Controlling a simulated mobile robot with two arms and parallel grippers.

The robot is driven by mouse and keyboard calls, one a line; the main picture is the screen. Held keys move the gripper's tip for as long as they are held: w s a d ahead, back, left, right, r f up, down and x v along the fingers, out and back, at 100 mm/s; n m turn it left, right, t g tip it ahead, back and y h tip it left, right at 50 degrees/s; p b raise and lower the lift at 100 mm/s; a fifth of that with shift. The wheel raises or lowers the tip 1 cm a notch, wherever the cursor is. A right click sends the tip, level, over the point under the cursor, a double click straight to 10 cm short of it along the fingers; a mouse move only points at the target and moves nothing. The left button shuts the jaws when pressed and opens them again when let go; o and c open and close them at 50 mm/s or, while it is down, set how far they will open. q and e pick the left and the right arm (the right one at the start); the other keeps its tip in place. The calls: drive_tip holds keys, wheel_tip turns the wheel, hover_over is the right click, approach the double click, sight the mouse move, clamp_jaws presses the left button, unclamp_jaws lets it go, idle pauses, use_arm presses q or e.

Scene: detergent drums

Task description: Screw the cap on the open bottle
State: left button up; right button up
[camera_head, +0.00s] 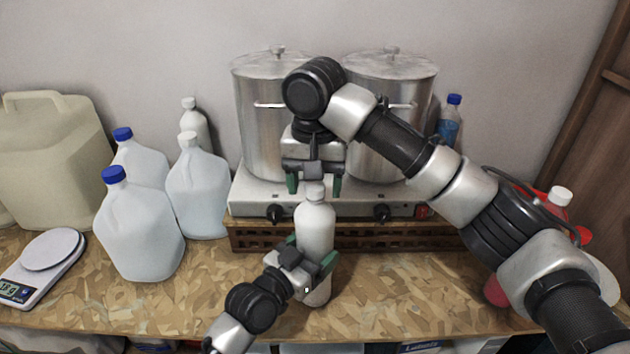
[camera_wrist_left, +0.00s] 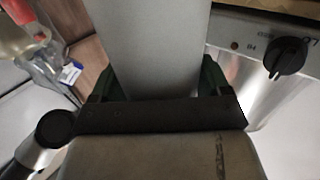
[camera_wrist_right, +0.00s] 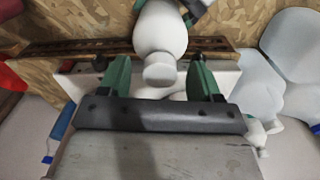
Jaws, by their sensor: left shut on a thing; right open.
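A white bottle (camera_head: 315,228) stands upright at the front middle of the bench. A white cap (camera_head: 315,192) sits on its neck; whether it is tight I cannot tell. My left gripper (camera_head: 311,252) is shut on the bottle's body, which fills the left wrist view (camera_wrist_left: 150,50) between the green fingers. My right gripper (camera_head: 314,186) points down, open, above the bottle. In the right wrist view, the cap (camera_wrist_right: 160,72) shows between the spread green fingers (camera_wrist_right: 159,78), with a gap on each side.
Two steel pots (camera_head: 262,130) stand on a hot plate (camera_head: 345,207) behind the bottle. Several white jugs (camera_head: 140,235) and a scale (camera_head: 42,262) stand at the left. A red container with a white cap (camera_head: 560,196) is at the right. The front bench (camera_head: 400,300) is clear.

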wheel_tip(320, 180, up, 12)
idle(0.6)
use_arm(q)
drive_tip(key=o, duration=1.7)
use_arm(e)
wheel_tip(320, 180, down, 3)
drive_tip(key=b, duration=0.3)
use_arm(q)
drive_tip(key=v, duration=1)
drive_tip(key=shift+s+a, duration=0.25)
drive_tip(key=shift+a, duration=0.05)
